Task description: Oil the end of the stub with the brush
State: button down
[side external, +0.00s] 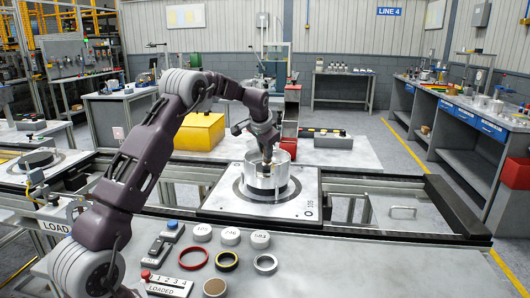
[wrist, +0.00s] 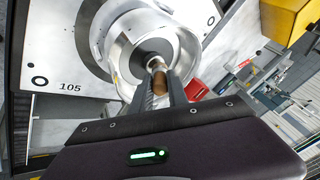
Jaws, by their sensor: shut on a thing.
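A silver drum (side external: 262,184) stands on a white pallet plate with a dark ring around it. In the wrist view I look down into the bright drum (wrist: 116,42), whose dark centre holds a pale, round stub end (wrist: 153,62). My gripper (side external: 267,157) is over the drum's open top, pointing down. In the wrist view its two fingers (wrist: 161,78) are shut on a brush with a brown handle (wrist: 160,87). The brush tip is at or just over the stub end; I cannot tell if they touch. The bristles are mostly hidden.
The pallet plate (side external: 223,205) sits on a conveyor. On the front bench lie a red ring (side external: 182,263), a black-and-yellow ring (side external: 217,264), a grey ring (side external: 256,265) and several white round pieces. A yellow box (side external: 198,133) stands behind my arm.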

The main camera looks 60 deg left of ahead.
jog(key=shift+w+a+f, duration=0.1)
jog(key=shift+w+a, duration=0.15)
jog(key=shift+s+d, duration=0.75)
jog(key=shift+s, duration=0.05)
dwell(1.6)
notch_tip(320, 180, up, 6)
dwell(0.5)
notch_tip(320, 180, up, 3)
jog(key=shift+r, duration=0.1)
dwell(0.4)
dwell(0.4)
